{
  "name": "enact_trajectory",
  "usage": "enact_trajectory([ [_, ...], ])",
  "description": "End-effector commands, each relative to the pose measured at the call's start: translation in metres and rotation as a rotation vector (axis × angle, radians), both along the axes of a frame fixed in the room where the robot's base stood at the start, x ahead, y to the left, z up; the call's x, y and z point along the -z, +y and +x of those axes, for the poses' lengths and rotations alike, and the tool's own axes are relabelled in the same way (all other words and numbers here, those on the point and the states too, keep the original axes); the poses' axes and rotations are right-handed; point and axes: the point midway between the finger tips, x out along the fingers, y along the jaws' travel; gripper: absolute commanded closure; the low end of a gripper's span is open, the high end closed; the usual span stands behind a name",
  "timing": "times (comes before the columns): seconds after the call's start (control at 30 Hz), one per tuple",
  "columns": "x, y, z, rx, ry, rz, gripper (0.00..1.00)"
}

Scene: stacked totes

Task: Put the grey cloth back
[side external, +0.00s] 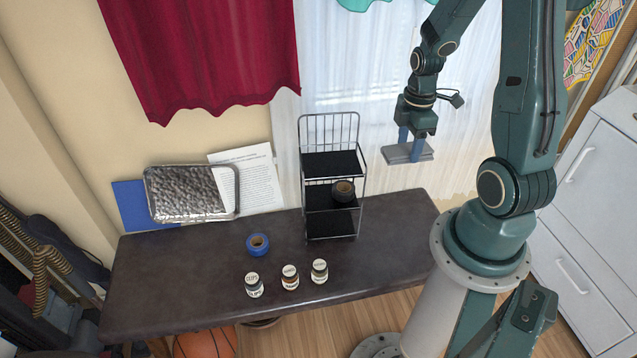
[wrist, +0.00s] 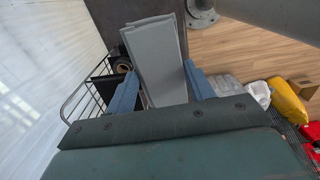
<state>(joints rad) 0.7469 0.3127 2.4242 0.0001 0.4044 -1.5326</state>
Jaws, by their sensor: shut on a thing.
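The grey cloth (side external: 407,153) is a flat, folded stack held level in the air by my gripper (side external: 414,148), which is shut on it. In the wrist view the cloth (wrist: 157,62) sticks out between the two blue fingers of my gripper (wrist: 163,90). The cloth is to the right of a black wire rack (side external: 331,163) and above the table's right end. The rack stands on the dark table (side external: 190,275) and has several black shelves. A dark tape roll (side external: 343,191) lies on a lower shelf; the top shelf (side external: 330,163) looks bare.
A blue tape roll (side external: 258,244) and three labelled jars (side external: 290,277) stand on the table in front of the rack. A metal tray (side external: 190,193), a paper sheet (side external: 250,180) and a blue folder (side external: 133,205) lean at the back left. A curtain (side external: 350,70) hangs behind the rack.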

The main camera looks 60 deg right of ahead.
Motion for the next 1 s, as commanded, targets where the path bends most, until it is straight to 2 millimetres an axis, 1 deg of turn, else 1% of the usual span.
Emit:
enact_trajectory([
  [0.03,0.000,0.002,-0.006,0.002,0.000,0.000,0.69],
  [0.23,0.000,0.009,-0.025,0.001,0.000,0.000,0.69],
  [0.57,0.026,0.009,-0.024,-0.001,0.002,0.002,0.69],
  [0.83,0.057,0.009,-0.024,-0.001,0.004,0.004,0.69],
  [1.0,0.084,0.009,-0.024,-0.001,0.005,0.005,0.69],
])
